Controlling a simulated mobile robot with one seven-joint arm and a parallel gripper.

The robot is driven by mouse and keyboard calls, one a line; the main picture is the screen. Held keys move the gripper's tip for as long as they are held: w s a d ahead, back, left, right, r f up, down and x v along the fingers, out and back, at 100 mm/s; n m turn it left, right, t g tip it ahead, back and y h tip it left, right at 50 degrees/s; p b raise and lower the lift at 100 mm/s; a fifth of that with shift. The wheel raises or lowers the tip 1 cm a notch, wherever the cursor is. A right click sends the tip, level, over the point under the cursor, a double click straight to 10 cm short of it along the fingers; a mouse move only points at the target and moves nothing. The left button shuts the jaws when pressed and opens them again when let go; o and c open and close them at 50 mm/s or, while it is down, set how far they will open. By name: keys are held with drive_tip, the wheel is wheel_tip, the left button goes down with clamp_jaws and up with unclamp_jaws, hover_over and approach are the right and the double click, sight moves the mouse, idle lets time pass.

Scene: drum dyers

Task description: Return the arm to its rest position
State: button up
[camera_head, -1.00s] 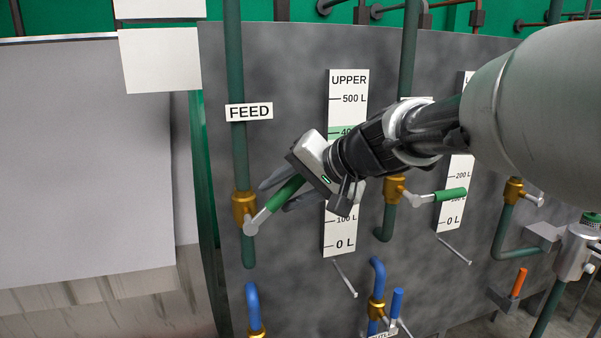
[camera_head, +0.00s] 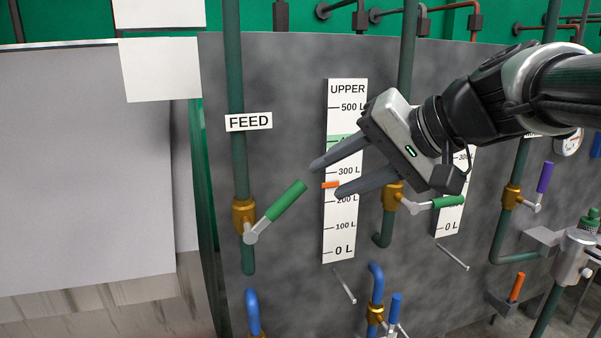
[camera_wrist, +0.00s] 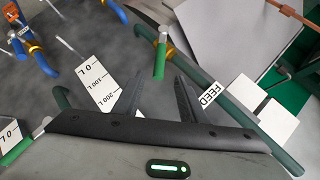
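My gripper (camera_head: 326,180) is open and empty in the head view, in front of the UPPER scale (camera_head: 340,236) with its fingers pointing left. The two fingers (camera_wrist: 158,98) also show apart in the wrist view, with nothing between them. The feed valve's green handle (camera_head: 286,201) slants up to the right from its brass body (camera_head: 243,216), left of my gripper and clear of it. That green handle also shows in the wrist view (camera_wrist: 160,62). An orange marker (camera_head: 331,185) on the scale shows between my fingers, a little above 200 L.
A second green-handled valve (camera_head: 447,202) sits just below and right of my gripper. A purple handle (camera_head: 544,177) and an orange handle (camera_head: 517,287) stand farther right. Blue pipes (camera_head: 375,285) are below. A pale panel (camera_head: 85,165) fills the left side.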

drive_tip(key=s+d+f+n+g+h, duration=0.15)
drive_tip(key=s+d+f+h, duration=0.25)
drive_tip(key=s+f, duration=0.45)
drive_tip(key=s+d+f+n+h, duration=0.2)
drive_tip(key=s+d+f+h, duration=0.15)
drive_tip(key=s+f, duration=0.45)
wheel_tip(320, 180, up, 14)
drive_tip(key=w+p, duration=0.2)
drive_tip(key=p, duration=1.2)
drive_tip(key=shift+a+f+h, duration=0.15)
drive_tip(key=shift+h, duration=0.2)
drive_tip(key=shift+m, duration=0.25)
